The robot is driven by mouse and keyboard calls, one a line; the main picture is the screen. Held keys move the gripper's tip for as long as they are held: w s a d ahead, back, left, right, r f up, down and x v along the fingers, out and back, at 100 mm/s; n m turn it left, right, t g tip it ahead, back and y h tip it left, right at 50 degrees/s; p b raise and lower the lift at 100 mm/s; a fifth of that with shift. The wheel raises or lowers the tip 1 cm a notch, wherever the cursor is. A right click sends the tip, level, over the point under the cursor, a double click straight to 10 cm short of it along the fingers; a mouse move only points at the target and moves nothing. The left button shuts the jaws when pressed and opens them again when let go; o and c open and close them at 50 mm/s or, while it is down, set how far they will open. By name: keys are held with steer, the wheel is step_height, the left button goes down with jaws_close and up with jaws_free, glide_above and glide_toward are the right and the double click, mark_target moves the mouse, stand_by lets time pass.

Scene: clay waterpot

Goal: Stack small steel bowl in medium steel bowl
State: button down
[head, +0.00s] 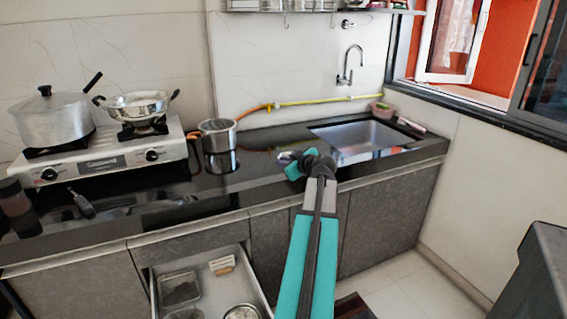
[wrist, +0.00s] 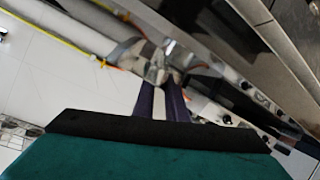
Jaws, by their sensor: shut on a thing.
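In the head view my gripper (head: 287,157) is over the black counter, left of the sink. In the wrist view its dark fingers (wrist: 165,82) are shut on a shiny steel piece (wrist: 152,62); this looks like the small steel bowl, seen tilted and only partly. The medium steel bowl cannot be told for sure. A round steel vessel (head: 218,135) stands upright on the counter right of the stove, apart from my gripper. Another round steel rim (head: 242,313) shows in the open drawer, cut off by the picture's lower edge.
A stove (head: 110,155) carries a lidded pot (head: 52,118) and a two-handled pan (head: 137,105). A yellow-orange hose (head: 310,101) runs along the wall. The sink (head: 362,138) lies at right. The open drawer (head: 210,272) juts out below the counter. Dark items lie at far left.

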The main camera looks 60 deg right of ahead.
stand_by(0.4)
steer(key=w+a+r+n+t+y+p, duration=0.1)
steer(key=w+a+r+n+y+p, duration=0.15)
steer(key=w+a, duration=1.3)
steer(key=w+a+r+n+t+y+p, duration=0.1)
steer(key=w+a+r+n+y+p, duration=0.2)
steer(key=w+a, duration=1.25)
steer(key=w+a+r+p, duration=0.1)
steer(key=w+a+r, duration=0.1)
steer(key=a, duration=1.7)
steer(key=w+a+r+y+p, duration=0.1)
steer(key=w+a+r+p, duration=0.1)
steer(key=a, duration=1.8)
steer(key=shift+w+r, duration=0.6)
steer(key=shift+r, duration=0.7)
steer(key=shift+a, duration=0.1)
